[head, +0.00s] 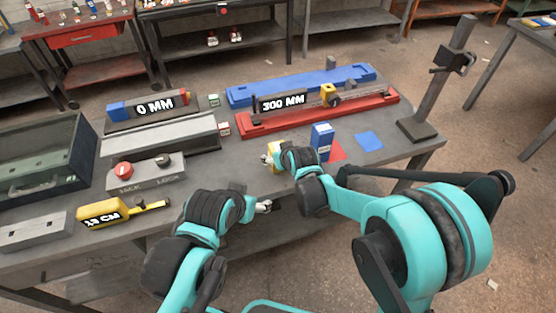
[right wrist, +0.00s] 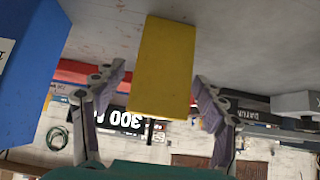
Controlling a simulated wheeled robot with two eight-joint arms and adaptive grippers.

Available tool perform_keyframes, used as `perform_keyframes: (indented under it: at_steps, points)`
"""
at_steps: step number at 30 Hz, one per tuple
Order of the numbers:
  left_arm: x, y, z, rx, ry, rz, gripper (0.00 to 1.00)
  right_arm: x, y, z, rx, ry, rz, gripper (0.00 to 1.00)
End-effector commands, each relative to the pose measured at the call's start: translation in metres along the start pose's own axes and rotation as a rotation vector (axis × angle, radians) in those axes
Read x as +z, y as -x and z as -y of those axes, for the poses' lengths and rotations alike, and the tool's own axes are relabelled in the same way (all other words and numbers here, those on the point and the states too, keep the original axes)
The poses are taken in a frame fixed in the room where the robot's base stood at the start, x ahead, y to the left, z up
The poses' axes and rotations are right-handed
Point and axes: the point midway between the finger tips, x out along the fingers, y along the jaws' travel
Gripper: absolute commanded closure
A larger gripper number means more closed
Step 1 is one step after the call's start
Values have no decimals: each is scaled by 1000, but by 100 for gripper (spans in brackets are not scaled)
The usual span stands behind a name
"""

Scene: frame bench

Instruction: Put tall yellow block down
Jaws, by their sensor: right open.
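The tall yellow block (head: 277,147) stands on the bench in the head view, partly hidden by my right gripper. In the right wrist view the yellow block (right wrist: 162,68) reaches between my right gripper's fingers (right wrist: 158,100). The fingers are open, with a visible gap on each side of the block. In the head view my right gripper (head: 267,158) is close beside the block. My left gripper (head: 265,206) hangs by the front edge of the bench, apart from the block; its finger opening is too small to read.
A blue block (head: 321,142) stands right of my right gripper, and close at left in the wrist view (right wrist: 25,80). A red rail (head: 365,107), a lever box (head: 146,172) and a post stand (head: 418,130) surround this area.

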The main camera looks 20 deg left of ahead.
Motion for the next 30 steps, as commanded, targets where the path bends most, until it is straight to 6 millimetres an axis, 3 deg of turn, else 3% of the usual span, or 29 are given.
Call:
perform_keyframes:
  at_steps: [3, 10, 18, 30]
  points:
    - [2, -3, 0, 0, 0, 0, 34, 0, -10, 0, 0, 0, 0, 28]
    - [2, -2, 0, 0, 0, 0, 34, -1, -10, 0, 0, 0, 0, 28]
    - [2, -3, 0, 0, 0, 0, 34, 0, -10, 0, 0, 0, 0, 100]
    - [-1, 1, 0, 0, 0, 0, 34, -7, -4, 0, 0, 0, -1, 100]
